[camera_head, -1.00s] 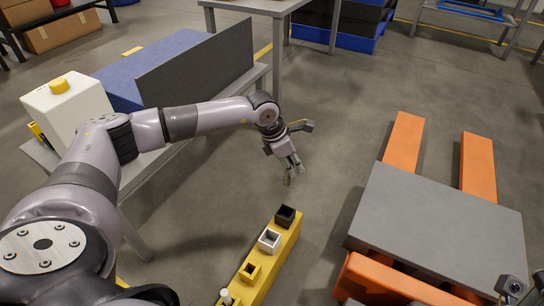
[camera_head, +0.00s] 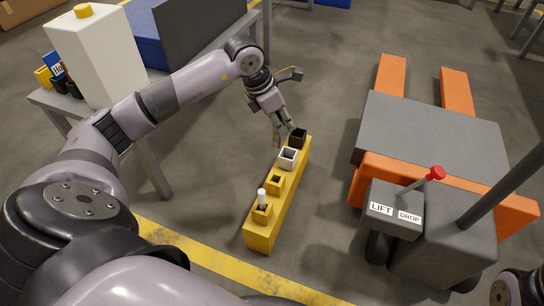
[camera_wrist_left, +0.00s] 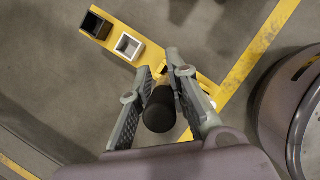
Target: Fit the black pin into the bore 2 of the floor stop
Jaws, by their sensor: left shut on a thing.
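The floor stop (camera_head: 262,233) is a long yellow bar on the floor with a row of square bores: a black-rimmed one (camera_head: 298,138) at the far end, a white-rimmed one (camera_head: 288,157), a plain yellow one (camera_head: 275,183) and a near one with a white pin (camera_head: 262,197) standing in it. No bore numbers are readable. My left gripper (camera_head: 284,134) is close beside the far end in the head view. In the left wrist view, its fingers (camera_wrist_left: 178,80) are shut on the black pin (camera_wrist_left: 160,110), whose dark rounded end faces the camera. The pin's far end is hidden.
A pallet truck with orange forks (camera_head: 455,92), a grey plate (camera_head: 430,135) and a lift/drop control box (camera_head: 393,211) stands to the right. A bench (camera_head: 157,180) with a white box (camera_head: 98,55) stands left.

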